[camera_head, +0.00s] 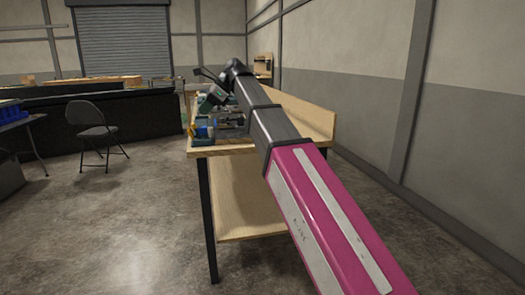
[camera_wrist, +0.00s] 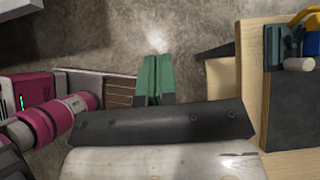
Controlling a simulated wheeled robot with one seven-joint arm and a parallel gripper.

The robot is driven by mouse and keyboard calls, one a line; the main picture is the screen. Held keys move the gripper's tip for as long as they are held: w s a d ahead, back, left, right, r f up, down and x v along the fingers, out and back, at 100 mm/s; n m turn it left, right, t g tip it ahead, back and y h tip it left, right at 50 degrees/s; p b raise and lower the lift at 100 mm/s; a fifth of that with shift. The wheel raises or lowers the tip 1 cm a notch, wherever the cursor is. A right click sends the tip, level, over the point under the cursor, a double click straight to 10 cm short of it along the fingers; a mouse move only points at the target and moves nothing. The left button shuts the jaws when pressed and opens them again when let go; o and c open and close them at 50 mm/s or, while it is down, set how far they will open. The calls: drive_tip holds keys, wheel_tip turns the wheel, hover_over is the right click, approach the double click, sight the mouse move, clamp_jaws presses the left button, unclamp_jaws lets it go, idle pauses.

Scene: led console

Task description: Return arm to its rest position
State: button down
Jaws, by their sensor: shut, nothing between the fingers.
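My gripper shows in the wrist view as two green fingers (camera_wrist: 156,78) pressed together, with nothing between them. Concrete floor lies behind the fingers in that view, and the wooden workbench edge (camera_wrist: 252,85) is to their right, apart from them. In the head view my pink and dark grey arm (camera_head: 322,220) reaches from the lower right up over the workbench (camera_head: 250,203). Its far end is small there, and I cannot clearly make out the fingers among the items on the bench.
Tools and small parts, including a blue item (camera_head: 203,132), crowd the bench's left side. A white cylinder (camera_wrist: 299,64) lies near the bench edge in the wrist view. A folding chair (camera_head: 91,127) stands left on open floor. A wall (camera_head: 365,110) runs along the right.

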drive_tip(key=d+f+n+t+h, duration=0.1)
drive_tip(key=d+f+n, duration=0.1)
drive_tip(key=d+f, duration=0.65)
drive_tip(key=w+d+f+n+h, duration=0.15)
drive_tip(key=d+f, duration=0.25)
drive_tip(key=f, duration=0.9)
drive_tip(key=d+f+n+t+h, duration=0.1)
drive_tip(key=d+f+n, duration=0.1)
drive_tip(key=d+f, duration=0.6)
drive_tip(key=s+d+f+n+h, duration=0.1)
drive_tip(key=s+d+f+n, duration=0.2)
drive_tip(key=s+d+f, duration=0.2)
drive_tip(key=s+d+f+n+h, duration=0.2)
drive_tip(key=s+d+f, duration=0.3)
drive_tip(key=f, duration=0.7)
drive_tip(key=s+d+f+n+h, duration=0.1)
drive_tip(key=s+d+f+n, duration=0.3)
drive_tip(key=d+f, duration=0.5)
drive_tip(key=shift+s+f+h, duration=0.15)
drive_tip(key=shift+s+h, duration=0.2)
drive_tip(key=shift+s, duration=0.45)
